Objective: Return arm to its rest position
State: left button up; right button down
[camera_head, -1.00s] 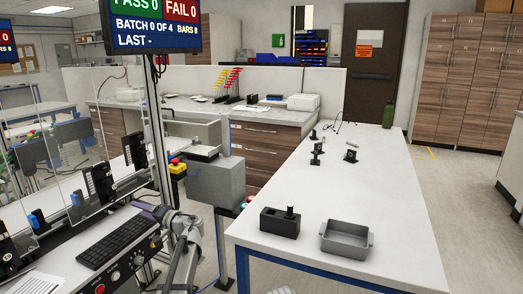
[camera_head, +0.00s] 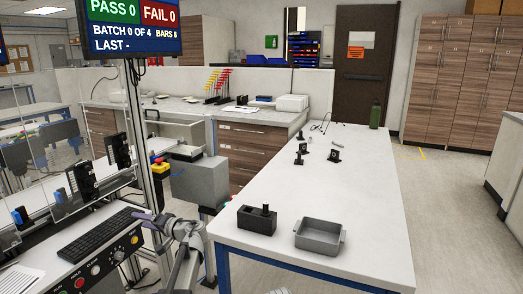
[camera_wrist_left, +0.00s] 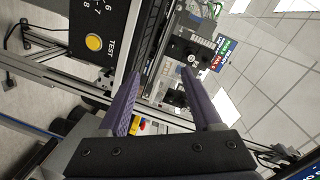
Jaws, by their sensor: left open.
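My right gripper is not seen.
The control panel (camera_head: 100,268) with a keyboard (camera_head: 97,234) and a metal post (camera_head: 136,140) stand close by. A white table (camera_head: 350,190) holds a black block (camera_head: 257,220), a grey tray (camera_head: 319,238) and several small black parts. Open floor lies to the right.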

pick_arm(q)
jog(key=s+d+f+m+g+h+p, duration=0.1)
jog(key=s+d+f+g+h+p, duration=0.1)
jog(key=s+d, duration=0.9)
jog(key=s+d+f+m+g+h+p, duration=0.2)
jog(key=s+d+f+h+p, duration=0.2)
jog(key=s+d+h, duration=0.3)
jog(key=s+d+f+m+g+h+p, duration=0.1)
jog(key=s+d+h, duration=0.4)
jog(key=s+d, duration=1)
notch_tip(320, 180, down, 3)
jog(key=shift+d+r+m+g+p, duration=0.15)
jog(key=shift+d+m+g+p, duration=0.25)
jog(key=shift+g+p, duration=0.55)
